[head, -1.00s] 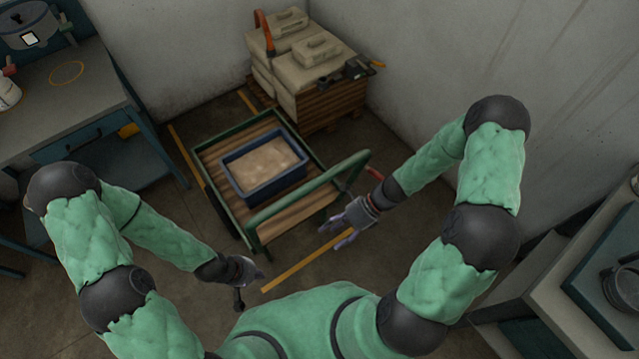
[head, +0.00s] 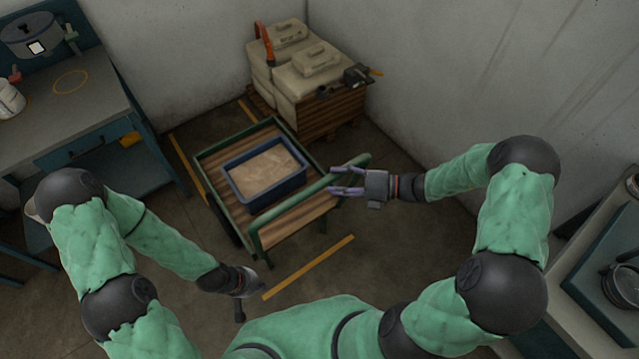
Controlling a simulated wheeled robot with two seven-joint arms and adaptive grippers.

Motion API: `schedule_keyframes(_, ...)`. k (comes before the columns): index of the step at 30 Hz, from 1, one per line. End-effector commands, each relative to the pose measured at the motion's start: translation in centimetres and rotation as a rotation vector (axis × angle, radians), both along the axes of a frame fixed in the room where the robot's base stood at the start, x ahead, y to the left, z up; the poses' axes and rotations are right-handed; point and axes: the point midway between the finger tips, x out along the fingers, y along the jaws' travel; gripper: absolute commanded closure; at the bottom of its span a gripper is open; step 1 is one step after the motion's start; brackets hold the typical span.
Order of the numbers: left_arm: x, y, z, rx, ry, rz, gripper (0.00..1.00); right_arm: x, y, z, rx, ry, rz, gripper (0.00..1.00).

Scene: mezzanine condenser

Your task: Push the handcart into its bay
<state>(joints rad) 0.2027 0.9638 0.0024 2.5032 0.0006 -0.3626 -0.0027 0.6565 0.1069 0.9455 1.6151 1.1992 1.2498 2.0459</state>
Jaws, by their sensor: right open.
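The handcart (head: 285,238) has a green frame, a slatted wooden deck and a green push bar (head: 305,203) on its near side. A blue bin (head: 268,199) filled with pale material stands on the deck. Yellow floor lines mark the bay, one on the left (head: 189,168) and one in front (head: 308,267). My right gripper (head: 332,181) is open, with its fingers pointing left at the right end of the push bar; I cannot tell whether they touch it. My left gripper (head: 243,298) hangs low, left of the front line and apart from the cart; its fingers are unclear.
A wooden pallet (head: 330,114) with stacked sacks and tools stands behind the cart. A blue workbench (head: 70,105) is on the left, a grey counter (head: 585,270) on the right. Bare floor (head: 400,262) lies to the right of the cart.

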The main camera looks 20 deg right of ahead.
Motion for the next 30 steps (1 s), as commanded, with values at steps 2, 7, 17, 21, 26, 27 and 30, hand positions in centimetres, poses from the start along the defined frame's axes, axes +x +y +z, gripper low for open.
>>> schedule_keyframes(2,0.0,0.0,-0.5,0.000,0.000,0.000,1.00,0.6,1.4,-0.3,0.000,-0.003,0.004,0.36)
schedule_keyframes(7,0.0,0.0,-1.0,0.000,0.000,0.000,1.00,1.5,3.4,-0.6,0.000,-0.002,0.002,0.36)
schedule_keyframes(17,0.0,0.0,-1.2,0.000,0.000,0.000,1.00,2.2,4.7,-0.7,-0.002,-0.001,0.000,0.36)
schedule_keyframes(21,0.0,0.0,-1.2,0.000,0.000,0.000,1.00,2.2,4.7,-0.7,-0.002,-0.001,0.000,0.36)
schedule_keyframes(26,0.0,0.0,-1.2,0.000,0.000,0.000,1.00,2.1,4.7,-0.7,-0.002,-0.001,0.000,0.73)
schedule_keyframes(27,0.0,0.0,-1.2,0.000,0.000,0.000,1.00,2.1,4.7,-0.7,-0.001,0.000,0.000,0.84)
schedule_keyframes(30,0.0,0.0,-1.2,0.000,0.000,0.000,1.00,2.1,4.7,-0.7,-0.002,-0.001,0.000,1.00)
